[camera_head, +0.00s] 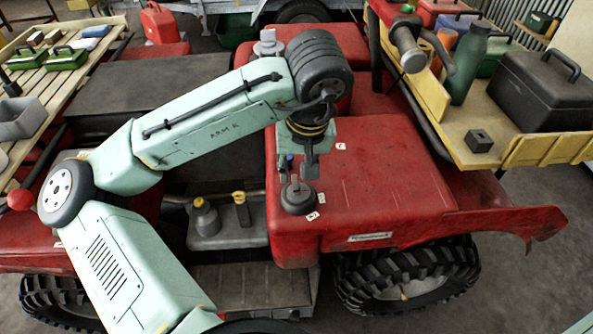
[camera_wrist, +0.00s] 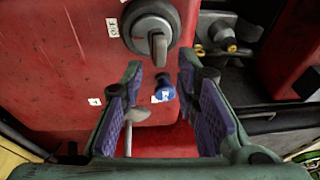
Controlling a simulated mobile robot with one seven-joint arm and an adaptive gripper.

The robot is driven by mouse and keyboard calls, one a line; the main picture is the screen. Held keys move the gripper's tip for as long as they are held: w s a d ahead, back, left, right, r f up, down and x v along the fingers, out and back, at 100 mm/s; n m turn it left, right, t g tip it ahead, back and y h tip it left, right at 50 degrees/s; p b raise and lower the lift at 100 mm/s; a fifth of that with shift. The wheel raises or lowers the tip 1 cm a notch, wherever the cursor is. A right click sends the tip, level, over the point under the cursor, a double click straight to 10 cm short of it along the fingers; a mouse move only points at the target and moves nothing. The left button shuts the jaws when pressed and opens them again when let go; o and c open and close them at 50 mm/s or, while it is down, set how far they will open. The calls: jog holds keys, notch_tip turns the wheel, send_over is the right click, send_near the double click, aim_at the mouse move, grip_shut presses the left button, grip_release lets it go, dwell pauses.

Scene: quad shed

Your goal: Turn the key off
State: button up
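The key switch is a dark round housing (camera_head: 298,201) on the red body of the quad, and it also shows at the top of the wrist view (camera_wrist: 148,22). A grey key (camera_wrist: 158,46) stands in its middle, its grip pointing down in the wrist view. A white OFF label (camera_wrist: 112,27) lies left of the housing. My gripper (camera_head: 308,165) is just above and behind the switch in the head view. In the wrist view my gripper (camera_wrist: 160,76) has its purple-padded fingers spread, with the key beyond the fingertips. No contact with the key is visible.
Between the fingers in the wrist view, a blue knob (camera_wrist: 163,89) and a grey lever (camera_wrist: 136,118) sit close to the switch. A grey tray with yellow-topped items (camera_head: 228,226) is left of the switch. A yellow rack (camera_head: 510,150) holds a black toolbox (camera_head: 543,92) at right.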

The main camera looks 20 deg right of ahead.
jog(key=shift+r, duration=2.25)
